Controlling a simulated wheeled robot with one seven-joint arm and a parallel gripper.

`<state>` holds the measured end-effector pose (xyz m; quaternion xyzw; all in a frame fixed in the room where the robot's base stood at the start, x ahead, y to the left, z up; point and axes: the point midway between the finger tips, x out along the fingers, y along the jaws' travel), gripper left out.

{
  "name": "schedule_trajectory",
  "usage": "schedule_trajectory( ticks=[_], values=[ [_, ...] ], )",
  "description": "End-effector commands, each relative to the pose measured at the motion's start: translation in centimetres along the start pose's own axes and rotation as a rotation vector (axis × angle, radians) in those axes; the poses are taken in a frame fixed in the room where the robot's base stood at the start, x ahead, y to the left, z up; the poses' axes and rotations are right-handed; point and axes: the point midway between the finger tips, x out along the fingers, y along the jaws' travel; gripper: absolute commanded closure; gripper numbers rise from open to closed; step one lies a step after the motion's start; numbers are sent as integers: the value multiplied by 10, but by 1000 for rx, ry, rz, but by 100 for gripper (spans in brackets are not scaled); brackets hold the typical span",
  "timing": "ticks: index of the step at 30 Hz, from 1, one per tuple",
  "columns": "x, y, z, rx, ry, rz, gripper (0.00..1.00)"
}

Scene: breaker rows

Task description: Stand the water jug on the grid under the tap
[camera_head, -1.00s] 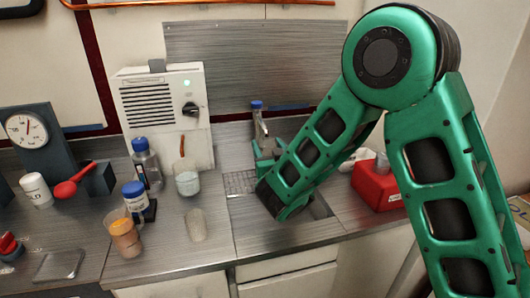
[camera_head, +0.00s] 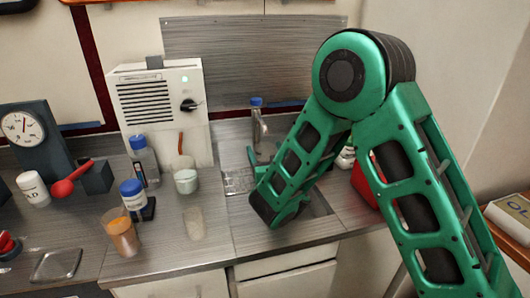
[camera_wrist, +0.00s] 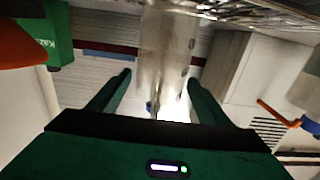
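My gripper (camera_wrist: 159,80) has its two green fingers spread apart in the wrist view. A pale, shiny, see-through upright body (camera_wrist: 165,45) shows between them. It may be the water jug, but I cannot tell for sure, nor whether both fingers touch it. In the head view my forearm hides most of the gripper, which is close to the tap. The metal tap (camera_head: 260,130) has a blue top and stands at the back of the counter. The grid (camera_head: 238,180) lies in front of it, partly hidden by my arm.
A white vented machine (camera_head: 160,125) stands left of the tap. A clear bottle (camera_head: 146,163), a cup (camera_head: 186,181), a frosted glass (camera_head: 195,223) and an orange-filled glass (camera_head: 122,235) stand on the counter (camera_head: 170,255). A red box (camera_head: 364,182) is behind my arm.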

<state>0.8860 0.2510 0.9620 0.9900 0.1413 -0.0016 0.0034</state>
Motion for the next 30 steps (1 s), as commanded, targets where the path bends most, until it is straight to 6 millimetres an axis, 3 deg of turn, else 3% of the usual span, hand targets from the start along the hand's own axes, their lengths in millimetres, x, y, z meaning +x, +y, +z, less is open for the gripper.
schedule_trajectory(
  ticks=[11,30],
  values=[
    [0,0,-4,0,2,0,28],
    [-60,-3,0,-4,-4,-4,28]
  ],
)
